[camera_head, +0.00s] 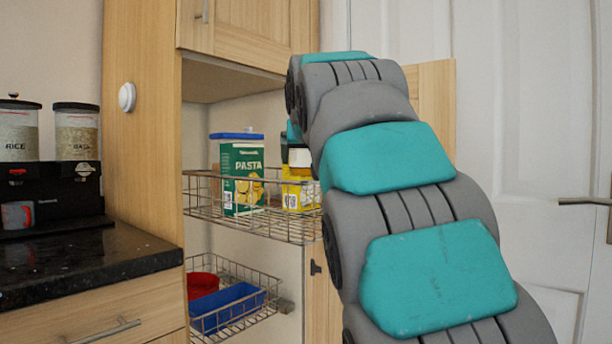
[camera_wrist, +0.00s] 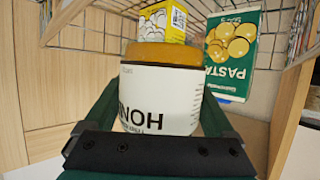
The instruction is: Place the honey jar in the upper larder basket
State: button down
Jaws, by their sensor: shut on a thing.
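The honey jar (camera_wrist: 160,92) has a white label and a mustard-coloured band. My gripper (camera_wrist: 155,125) is shut on it, a dark finger on either side. The wrist picture is upside down, as the box lettering shows. In the head view my arm hides most of the gripper; a white part of the jar (camera_head: 300,157) shows beside it. The upper larder basket (camera_head: 270,225) is a wire basket pulled out of the cabinet; its wires also show in the wrist view (camera_wrist: 75,38). The jar appears near the basket's right part; whether it touches anything there is unclear.
The upper basket holds a green pasta box (camera_head: 242,185) and a yellow box (camera_head: 300,190). A blue-lidded container (camera_head: 235,136) stands behind the pasta. The lower basket (camera_head: 262,278) holds a red bowl (camera_head: 203,284) and a blue tray (camera_head: 228,305). The cabinet side (camera_head: 145,160) stands left.

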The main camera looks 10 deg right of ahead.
aim_at(306, 174)
jog(key=shift+f, duration=1.7)
jog(key=shift+f+b, duration=0.45)
jog(key=shift+f, duration=0.05)
jog(key=shift+f, duration=0.15)
grip_release()
